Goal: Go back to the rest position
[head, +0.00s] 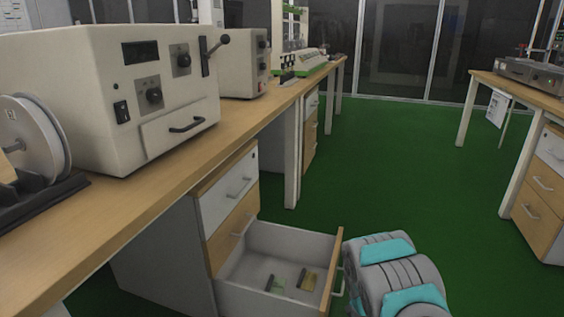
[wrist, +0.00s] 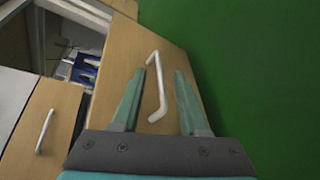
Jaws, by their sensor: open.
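My gripper (wrist: 160,72) is open in the wrist view, with its two green fingers apart and nothing held. A white drawer handle (wrist: 156,90) shows in the gap between the fingers, on a wooden drawer front (wrist: 118,68). I cannot tell how far the fingertips are from the handle. In the head view my grey and teal arm is at the lower right, beside the pulled-out bottom drawer (head: 316,247). The fingers are hidden there.
The open drawer holds a few small items (head: 305,281). A wooden bench (head: 215,135) above it carries a cream instrument (head: 110,95) and a white spool (head: 30,135). Green floor (head: 400,170) is clear between this bench and another bench (head: 510,85) at right.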

